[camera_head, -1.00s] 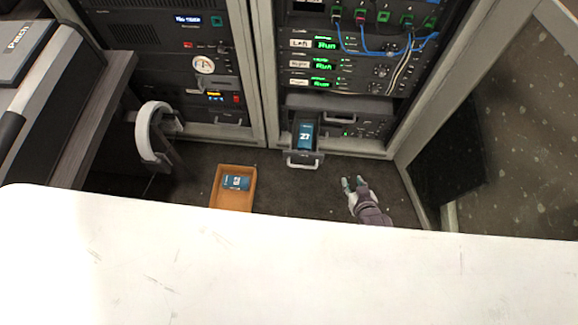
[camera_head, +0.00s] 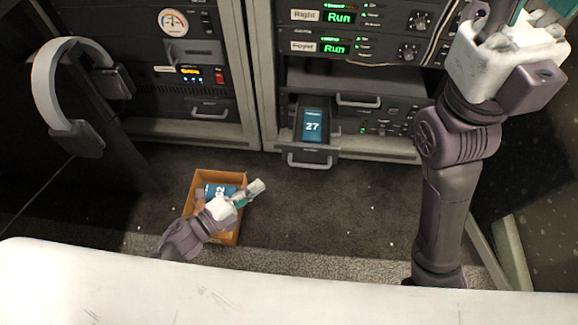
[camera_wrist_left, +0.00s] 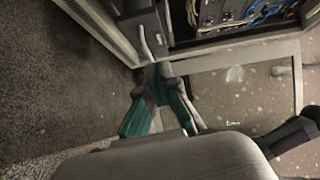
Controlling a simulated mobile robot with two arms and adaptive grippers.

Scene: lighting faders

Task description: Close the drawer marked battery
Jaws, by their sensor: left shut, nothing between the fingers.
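An open drawer (camera_head: 310,162) sticks out low in the right rack, and a dark battery-like block (camera_head: 312,125) showing 27 lies in it. Its front handle faces me. I cannot read a battery mark on it. My left gripper (camera_head: 255,192) is shut and empty, over the orange box, left of and nearer than the drawer, not touching it. In the left wrist view its teal fingers (camera_wrist_left: 161,74) come together below a grey front with a pale handle (camera_wrist_left: 145,45). My right gripper (camera_head: 510,20) is raised at the top right, its fingertips cut off or unclear.
The orange box (camera_head: 242,228) on the floor holds a blue block partly hidden by my left gripper. A closed drawer handle (camera_head: 358,102) sits above right of the open drawer. A headset (camera_head: 75,95) hangs at left. A white surface (camera_head: 280,285) fills the foreground. Floor before the drawer is clear.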

